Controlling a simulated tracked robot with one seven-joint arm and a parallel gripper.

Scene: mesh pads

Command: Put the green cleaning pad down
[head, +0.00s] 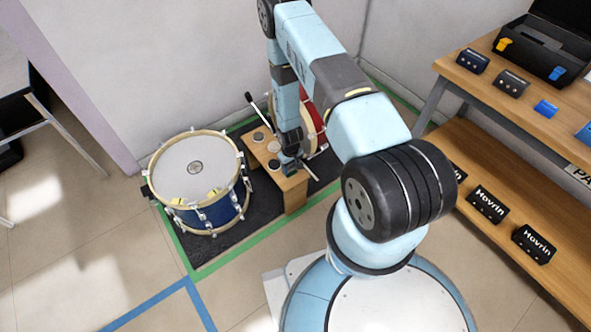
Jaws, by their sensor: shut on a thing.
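My gripper (291,163) is at the low wooden bench (294,186), over its right part, pointing down. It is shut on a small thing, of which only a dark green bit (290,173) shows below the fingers. This looks like the green cleaning pad, mostly hidden by the gripper. It is too small to tell whether it touches the bench top.
Several dark and grey round pads lie on the bench, close left of my gripper. A blue drum (219,212) with yellow pieces on its head stands left. A red drum (312,128) stands behind my arm. A wooden shelf (505,205) with boxes is right.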

